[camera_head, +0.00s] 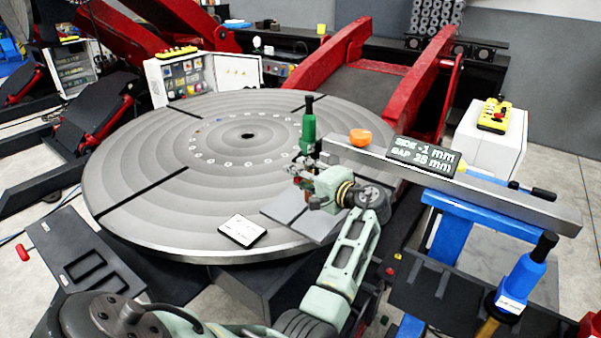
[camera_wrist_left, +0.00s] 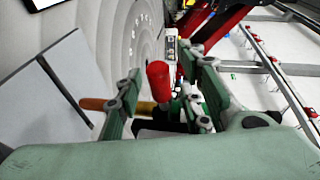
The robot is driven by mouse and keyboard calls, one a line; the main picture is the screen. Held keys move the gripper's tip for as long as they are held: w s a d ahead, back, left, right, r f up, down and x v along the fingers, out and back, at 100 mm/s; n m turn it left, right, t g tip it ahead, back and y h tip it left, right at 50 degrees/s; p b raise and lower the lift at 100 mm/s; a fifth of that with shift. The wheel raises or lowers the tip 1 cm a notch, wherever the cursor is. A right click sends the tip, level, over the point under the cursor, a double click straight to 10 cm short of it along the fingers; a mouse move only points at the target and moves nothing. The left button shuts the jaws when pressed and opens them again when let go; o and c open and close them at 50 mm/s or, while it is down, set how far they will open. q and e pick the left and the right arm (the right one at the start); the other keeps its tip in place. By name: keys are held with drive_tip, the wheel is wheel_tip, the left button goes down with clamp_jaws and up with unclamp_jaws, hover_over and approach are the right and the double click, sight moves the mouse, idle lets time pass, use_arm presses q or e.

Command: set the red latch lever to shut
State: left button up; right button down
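The red lever handle (camera_wrist_left: 158,80) shows upright in the left wrist view, between the two fingers of my left gripper (camera_wrist_left: 163,78). There is visible room on both sides of it, and the fingers look apart. Its lower end and pivot are partly hidden by the gripper. In the head view my left gripper (camera_head: 304,174) is over the right front part of the round grooved table (camera_head: 150,190), by a green cylinder with a black top (camera_head: 308,130). I cannot make out the lever there. My right gripper is not in view.
A long grey beam (camera_head: 500,195) runs right of the gripper, with an orange piece (camera_head: 360,137) and a dark display (camera_head: 424,156) reading "SIDE -1 mm, GAP 28 mm". A white-faced card (camera_head: 242,230) lies on the table. An orange-brown rod (camera_wrist_left: 100,104) is close to the fingers.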

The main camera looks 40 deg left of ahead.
use_arm(q)
drive_tip(key=shift+c, duration=0.3)
clamp_jaws()
idle(0.3)
